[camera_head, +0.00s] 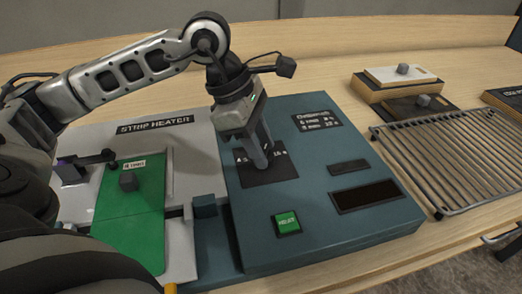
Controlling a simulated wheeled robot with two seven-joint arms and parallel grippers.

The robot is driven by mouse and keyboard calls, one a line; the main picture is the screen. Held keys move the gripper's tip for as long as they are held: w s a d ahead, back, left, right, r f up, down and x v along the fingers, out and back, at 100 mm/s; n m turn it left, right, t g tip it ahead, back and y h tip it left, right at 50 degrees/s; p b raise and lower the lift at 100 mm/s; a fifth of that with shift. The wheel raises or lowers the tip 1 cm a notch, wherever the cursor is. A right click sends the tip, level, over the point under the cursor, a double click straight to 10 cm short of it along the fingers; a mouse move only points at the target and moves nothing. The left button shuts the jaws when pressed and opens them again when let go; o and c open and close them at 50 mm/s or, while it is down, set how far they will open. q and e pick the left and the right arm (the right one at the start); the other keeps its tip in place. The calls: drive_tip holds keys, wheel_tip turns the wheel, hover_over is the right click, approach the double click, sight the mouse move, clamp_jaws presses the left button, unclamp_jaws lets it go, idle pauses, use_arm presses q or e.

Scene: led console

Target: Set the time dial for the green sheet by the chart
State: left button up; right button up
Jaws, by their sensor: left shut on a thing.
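The green sheet (128,215) lies on the strip heater (183,155) at the left, with a small white label (134,165) near its top and a grey block on it. The teal console (335,228) stands to its right. The chart (317,120) is a dark plate on the console's upper right, its print too small to read surely. My left gripper (262,158) points down over the dark dial plate (268,178) and is shut on the time dial, which its fingers mostly hide. Numbers show beside the fingers; the dial's setting cannot be read. My right gripper is out of view.
The console also has a green button (287,222), a dark display (366,196) and a small dark plate (349,167). A wire rack (455,160) stands to the right. Blocks with knobs (398,80) sit behind it. The wooden table is clear behind the console.

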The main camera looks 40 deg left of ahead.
use_arm(q)
drive_tip(key=shift+n, duration=0.5)
drive_tip(key=o, duration=1)
drive_tip(key=v, duration=1.6)
drive_tip(key=shift+s, duration=0.35)
drive_tip(key=shift+f, duration=0.1)
